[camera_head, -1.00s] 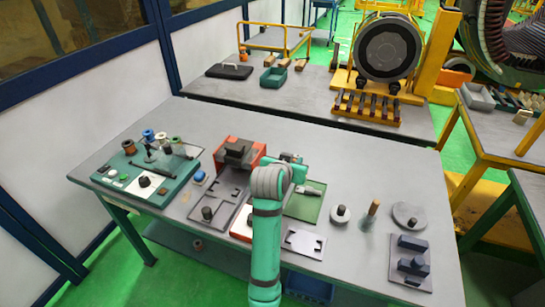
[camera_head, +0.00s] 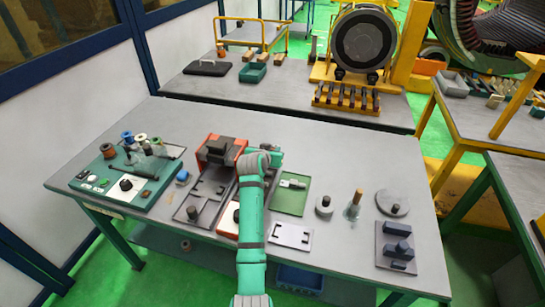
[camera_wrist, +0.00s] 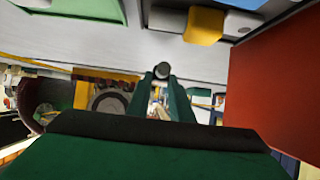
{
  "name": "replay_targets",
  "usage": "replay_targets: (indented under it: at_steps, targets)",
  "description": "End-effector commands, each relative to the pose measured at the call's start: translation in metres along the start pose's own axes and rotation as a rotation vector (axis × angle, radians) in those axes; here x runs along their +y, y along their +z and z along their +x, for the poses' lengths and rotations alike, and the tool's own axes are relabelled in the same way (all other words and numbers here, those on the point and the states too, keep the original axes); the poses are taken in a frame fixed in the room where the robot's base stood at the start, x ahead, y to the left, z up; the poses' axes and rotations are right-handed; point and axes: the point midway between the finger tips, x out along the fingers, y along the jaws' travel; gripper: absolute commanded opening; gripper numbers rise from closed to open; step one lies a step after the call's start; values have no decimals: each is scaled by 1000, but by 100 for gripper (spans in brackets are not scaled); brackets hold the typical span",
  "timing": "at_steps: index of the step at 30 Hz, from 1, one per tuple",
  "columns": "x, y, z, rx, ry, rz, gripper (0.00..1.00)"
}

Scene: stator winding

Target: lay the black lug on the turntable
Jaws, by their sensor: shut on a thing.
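My gripper (camera_wrist: 161,88) shows in the wrist view with its two green fingers close together. A small dark round piece, seemingly the black lug (camera_wrist: 162,70), sits between the fingertips. In the head view my arm hides the gripper and the lug; the wrist is near the red block, over the middle of the table. A flat grey disc with a small knob, which looks like the turntable (camera_head: 392,204), lies on the table at the right, well apart from my arm.
A red fixture (camera_head: 220,150) stands left of my wrist.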

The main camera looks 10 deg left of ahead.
Motion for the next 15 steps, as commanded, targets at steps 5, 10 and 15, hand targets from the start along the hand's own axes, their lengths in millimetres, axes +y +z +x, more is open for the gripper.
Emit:
replay_targets:
  at_steps: [5, 10, 15]
  targets:
    - [-3, 15, 12, -3, -1, -1, 0]
    - [2, 29, 21, -1, 4, 1, 0]
    - [11, 28, 23, 1, 12, 6, 0]
